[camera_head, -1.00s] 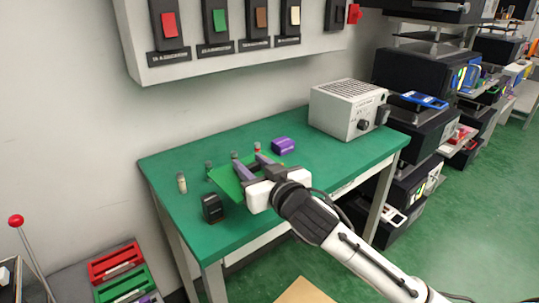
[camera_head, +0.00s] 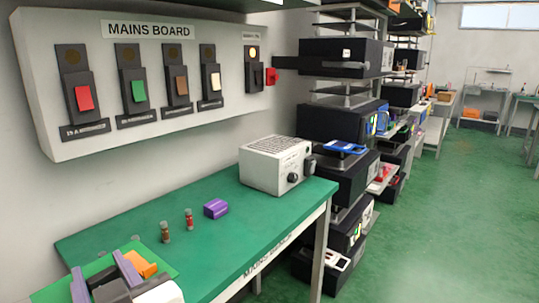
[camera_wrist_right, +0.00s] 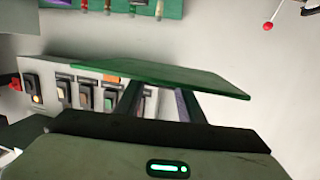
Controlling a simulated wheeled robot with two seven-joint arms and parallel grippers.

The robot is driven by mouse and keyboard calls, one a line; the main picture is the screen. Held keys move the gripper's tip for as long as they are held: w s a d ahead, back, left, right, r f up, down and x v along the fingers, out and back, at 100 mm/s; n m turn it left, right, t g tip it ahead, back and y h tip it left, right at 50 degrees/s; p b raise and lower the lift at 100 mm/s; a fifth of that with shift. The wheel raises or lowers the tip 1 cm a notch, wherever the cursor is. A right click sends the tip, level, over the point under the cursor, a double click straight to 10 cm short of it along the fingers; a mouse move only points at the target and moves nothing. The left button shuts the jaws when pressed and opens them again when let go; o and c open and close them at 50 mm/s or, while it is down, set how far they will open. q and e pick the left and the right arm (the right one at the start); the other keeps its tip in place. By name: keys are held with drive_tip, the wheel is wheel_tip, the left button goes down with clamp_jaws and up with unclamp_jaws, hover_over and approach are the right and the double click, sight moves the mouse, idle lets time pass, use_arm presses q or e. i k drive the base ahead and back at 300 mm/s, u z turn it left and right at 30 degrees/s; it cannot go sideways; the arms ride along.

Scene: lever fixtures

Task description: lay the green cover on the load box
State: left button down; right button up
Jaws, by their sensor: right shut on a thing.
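The green cover (camera_head: 160,257) is a thin flat plate at the lower left of the head view. My right gripper (camera_head: 98,262) is shut on it, and its two fingers reach over the plate. In the right wrist view the cover (camera_wrist_right: 175,78) lies tilted across the fingertips. The grey box with a slotted top and a knob (camera_head: 272,168), which I take for the load box, stands at the far right end of the green bench, well apart from the cover. Its top looks bare. My left gripper is not in view.
Two small fuse-like posts (camera_head: 165,232) and a purple block (camera_head: 216,208) stand on the green bench (camera_head: 235,240) between cover and box. An orange piece (camera_head: 139,263) shows by the fingers. The mains board (camera_head: 150,85) hangs behind; black shelving (camera_head: 340,120) stands right.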

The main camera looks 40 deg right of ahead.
sight(275, 144)
drive_tip(key=z, duration=2.7)
drive_tip(key=i, duration=1.5)
drive_tip(key=u, duration=2.55)
